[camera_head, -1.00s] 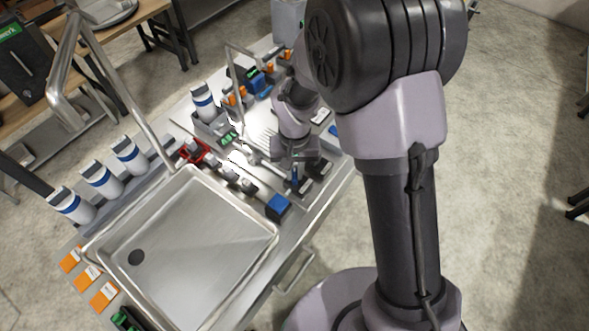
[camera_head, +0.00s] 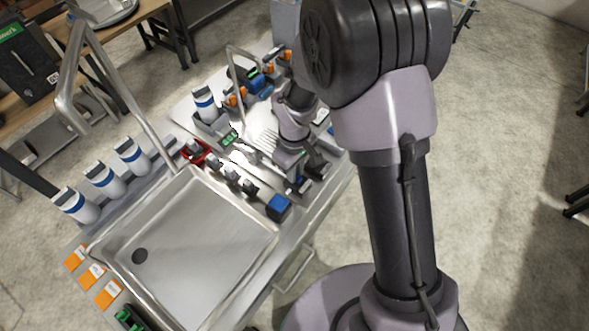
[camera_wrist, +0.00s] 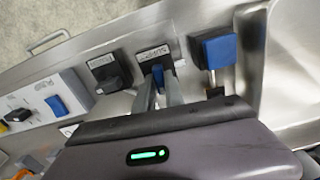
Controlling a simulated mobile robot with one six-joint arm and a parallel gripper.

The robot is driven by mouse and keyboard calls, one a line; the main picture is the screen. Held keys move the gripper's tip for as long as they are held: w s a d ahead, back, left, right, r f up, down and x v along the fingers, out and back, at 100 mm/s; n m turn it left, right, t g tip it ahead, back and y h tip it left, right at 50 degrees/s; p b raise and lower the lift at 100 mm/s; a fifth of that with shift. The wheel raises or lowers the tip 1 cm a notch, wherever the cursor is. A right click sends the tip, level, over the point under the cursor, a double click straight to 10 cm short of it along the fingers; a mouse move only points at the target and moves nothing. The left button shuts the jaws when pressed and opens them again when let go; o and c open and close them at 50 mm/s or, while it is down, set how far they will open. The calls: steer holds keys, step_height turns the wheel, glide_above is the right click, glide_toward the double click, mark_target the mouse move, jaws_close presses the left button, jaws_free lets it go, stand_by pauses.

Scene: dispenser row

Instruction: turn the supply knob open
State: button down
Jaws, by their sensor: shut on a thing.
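The supply knob (camera_wrist: 158,75) shows in the wrist view as a narrow blue grip on a black base, with a white label above it that appears to read "SUPPLY". My gripper (camera_wrist: 159,86) has one finger on each side of the blue grip and is shut on it. The knob's lower part is hidden by the fingers and gripper body. In the head view my gripper (camera_head: 298,182) is low over the counter's front strip, right of the sink, and the knob itself cannot be made out there.
A similar black knob (camera_wrist: 108,82) is left of the supply knob, and a blue block (camera_wrist: 214,48) is close on its right. The steel sink (camera_head: 205,250), a tall faucet and several white bottles (camera_head: 131,156) are left in the head view. Open floor is at right.

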steer(key=shift+w+n, duration=0.1)
steer(key=shift+n, duration=0.5)
steer(key=c, duration=1.4)
jaws_free()
steer(key=shift+c, duration=0.2)
step_height(320, 180, up, 18)
steer(key=p, duration=0.4)
steer(key=shift+f, duration=0.25)
